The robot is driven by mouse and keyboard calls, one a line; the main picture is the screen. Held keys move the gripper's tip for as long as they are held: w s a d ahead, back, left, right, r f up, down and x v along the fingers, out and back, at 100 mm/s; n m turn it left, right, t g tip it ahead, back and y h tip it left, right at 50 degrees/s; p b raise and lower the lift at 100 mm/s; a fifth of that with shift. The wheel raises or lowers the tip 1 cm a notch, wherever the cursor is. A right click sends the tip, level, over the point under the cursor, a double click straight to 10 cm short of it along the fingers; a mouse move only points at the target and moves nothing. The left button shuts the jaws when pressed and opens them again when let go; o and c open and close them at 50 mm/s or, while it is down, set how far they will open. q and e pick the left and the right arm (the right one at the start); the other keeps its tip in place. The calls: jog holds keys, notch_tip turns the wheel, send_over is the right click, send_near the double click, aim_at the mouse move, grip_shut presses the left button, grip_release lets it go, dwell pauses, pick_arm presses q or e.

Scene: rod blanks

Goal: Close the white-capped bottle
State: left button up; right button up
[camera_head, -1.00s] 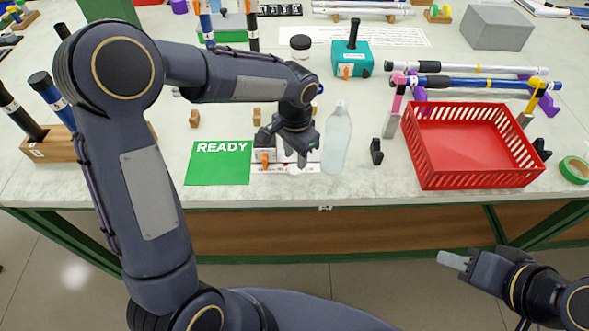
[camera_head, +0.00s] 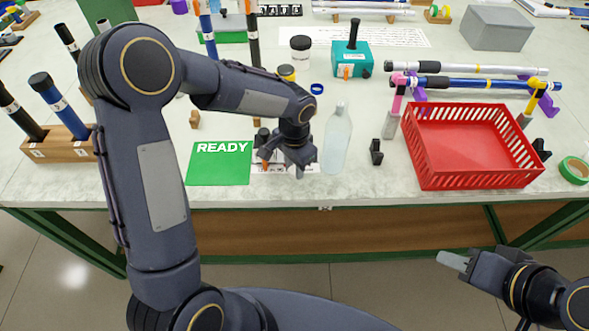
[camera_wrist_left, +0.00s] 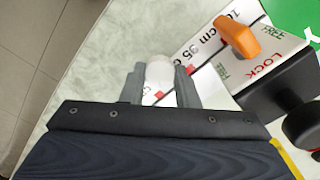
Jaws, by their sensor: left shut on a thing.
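The hand hides the cap in the head view. My right gripper (camera_head: 453,260) is in front of the table, away from the bottle; its finger gap is unclear.
A green READY mat (camera_head: 219,163) is to the left. A small black stand (camera_head: 376,152) and a red basket (camera_head: 470,150) are right of the bottle.

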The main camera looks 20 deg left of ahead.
pick_arm(q)
jog(key=shift+r, duration=0.6)
jog(key=s+d+r+b, duration=0.1)
jog(key=s+d+r, duration=0.4)
jog(key=s+r, duration=0.6)
jog(key=shift+s+r, duration=0.4)
jog(key=shift+s, duration=0.65)
jog(key=shift+d, duration=0.1)
